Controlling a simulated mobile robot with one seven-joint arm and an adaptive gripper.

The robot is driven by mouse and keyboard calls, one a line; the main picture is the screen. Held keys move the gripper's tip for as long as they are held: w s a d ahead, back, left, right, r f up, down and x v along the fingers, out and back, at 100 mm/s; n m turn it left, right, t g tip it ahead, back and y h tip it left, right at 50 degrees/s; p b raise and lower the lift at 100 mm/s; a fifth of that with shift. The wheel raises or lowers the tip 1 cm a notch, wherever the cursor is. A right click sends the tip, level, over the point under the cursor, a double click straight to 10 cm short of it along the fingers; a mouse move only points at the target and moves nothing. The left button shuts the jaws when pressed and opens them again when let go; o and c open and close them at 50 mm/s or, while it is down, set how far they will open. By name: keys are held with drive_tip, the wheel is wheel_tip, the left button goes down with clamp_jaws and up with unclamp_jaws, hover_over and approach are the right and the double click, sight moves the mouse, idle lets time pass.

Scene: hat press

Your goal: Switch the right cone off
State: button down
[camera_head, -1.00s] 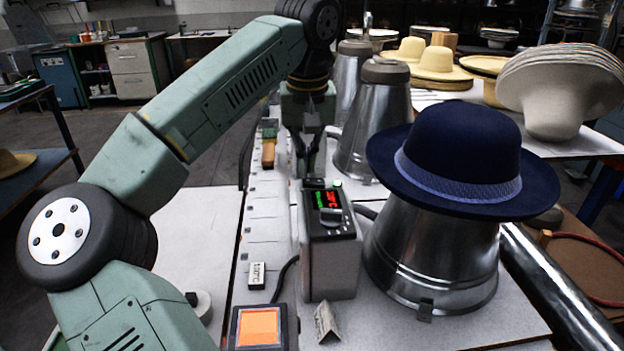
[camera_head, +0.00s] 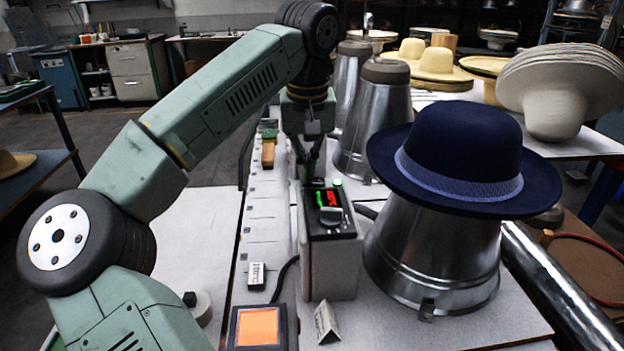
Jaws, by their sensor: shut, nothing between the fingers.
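The right cone (camera_head: 430,262) is a shiny metal cone with a navy felt hat (camera_head: 455,150) on it. A control box (camera_head: 330,262) stands just left of it, with a dark top panel, a knob (camera_head: 331,216), a lit green and red display (camera_head: 327,198) and a small green light (camera_head: 338,182). My gripper (camera_head: 313,178) points down, shut and empty, at the far edge of the box's top. Its fingertips hide the panel's far left corner, and I cannot tell whether they touch it.
Two more metal cones, a middle one (camera_head: 372,125) and a far one (camera_head: 350,78), stand behind. A metal tube (camera_head: 560,285) runs along the right.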

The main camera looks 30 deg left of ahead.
drive_tip(key=shift+f, duration=0.35)
drive_tip(key=shift+r, duration=0.1)
wheel_tip(320, 180, up, 7)
drive_tip(key=p, duration=0.7)
drive_tip(key=shift+s, duration=0.1)
idle(0.5)
